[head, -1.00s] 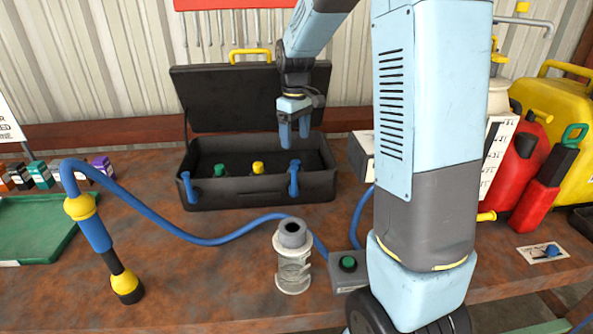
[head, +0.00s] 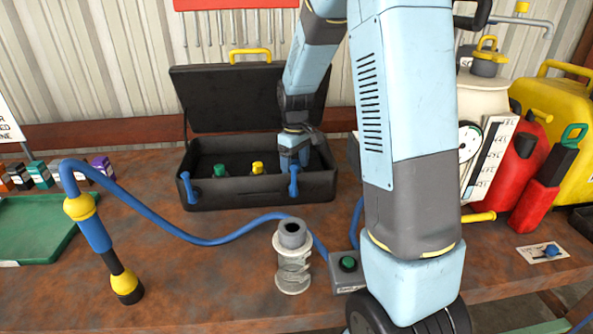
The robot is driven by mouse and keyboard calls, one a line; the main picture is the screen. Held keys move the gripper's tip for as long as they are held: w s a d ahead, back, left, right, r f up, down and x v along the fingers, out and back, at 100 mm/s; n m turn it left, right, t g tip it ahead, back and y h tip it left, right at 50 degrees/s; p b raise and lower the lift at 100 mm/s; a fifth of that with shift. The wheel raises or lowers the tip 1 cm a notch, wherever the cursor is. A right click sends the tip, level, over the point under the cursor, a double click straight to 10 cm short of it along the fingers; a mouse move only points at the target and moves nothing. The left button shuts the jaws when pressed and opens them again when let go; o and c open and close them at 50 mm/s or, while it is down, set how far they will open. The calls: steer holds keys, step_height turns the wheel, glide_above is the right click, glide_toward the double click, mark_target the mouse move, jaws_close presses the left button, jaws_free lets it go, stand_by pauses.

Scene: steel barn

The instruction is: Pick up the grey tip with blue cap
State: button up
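My gripper (head: 293,164) points down into the right part of the open black case (head: 235,192). Its two blue fingers look spread apart, with the lower ends partly hidden by the front wall and a blue latch (head: 294,180). A tip with a green cap (head: 220,170) and one with a yellow cap (head: 258,167) stand in the case to the left of the gripper. I cannot make out a grey tip with blue cap in the case; the fingers cover that spot. A small blue piece lies on a white card (head: 530,256) at the far right.
A blue hose (head: 190,236) crosses the bench to a blue and yellow handle (head: 95,232). A grey clear-walled cylinder (head: 293,262) and a green-button box (head: 347,270) stand in front. Yellow (head: 560,110) and red (head: 520,170) cans stand right. The case lid (head: 230,100) is raised.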

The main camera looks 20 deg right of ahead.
mark_target(296, 161)
steer(key=shift+c, duration=0.2)
steer(key=c, duration=1.3)
steer(key=shift+o, duration=0.2)
steer(key=shift+r, duration=0.55)
step_height(296, 161, up, 3)
steer(key=shift+s+f, duration=0.1)
steer(key=shift+f, duration=0.1)
steer(key=s+r, duration=1.3)
steer(key=r, duration=0.1)
steer(key=shift+s+d+r, duration=0.2)
steer(key=shift+s+d, duration=0.15)
steer(key=shift+s, duration=0.05)
